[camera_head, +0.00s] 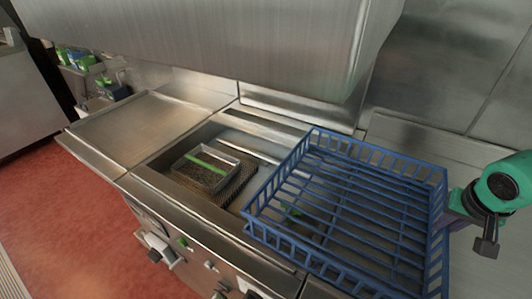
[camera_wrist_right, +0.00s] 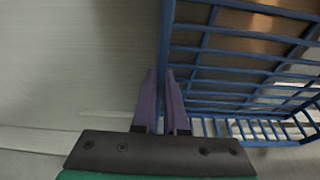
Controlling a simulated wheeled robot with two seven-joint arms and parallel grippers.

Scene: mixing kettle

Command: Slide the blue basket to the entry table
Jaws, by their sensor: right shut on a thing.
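The blue basket (camera_head: 345,205), an open wire rack, lies on the right part of the metal counter in the head view. Its left part overhangs the sunken basin. In the right wrist view its bars (camera_wrist_right: 240,48) fill the upper right. My right gripper (camera_head: 447,210) comes in from the right at the basket's right wall. In the wrist view its purple fingers (camera_wrist_right: 163,85) are shut on the wall, one on each side of a blue bar. Flat metal tables lie left (camera_head: 135,130) and right (camera_head: 400,130) of the basin; I cannot tell which is the entry table. My left gripper is not in view.
A small metal tray (camera_head: 205,170) with a green strip sits in the basin, left of the basket. A large steel hood (camera_head: 210,45) hangs low over the counter. Knobs and handles (camera_head: 158,248) stick out at the front. The left table top is clear.

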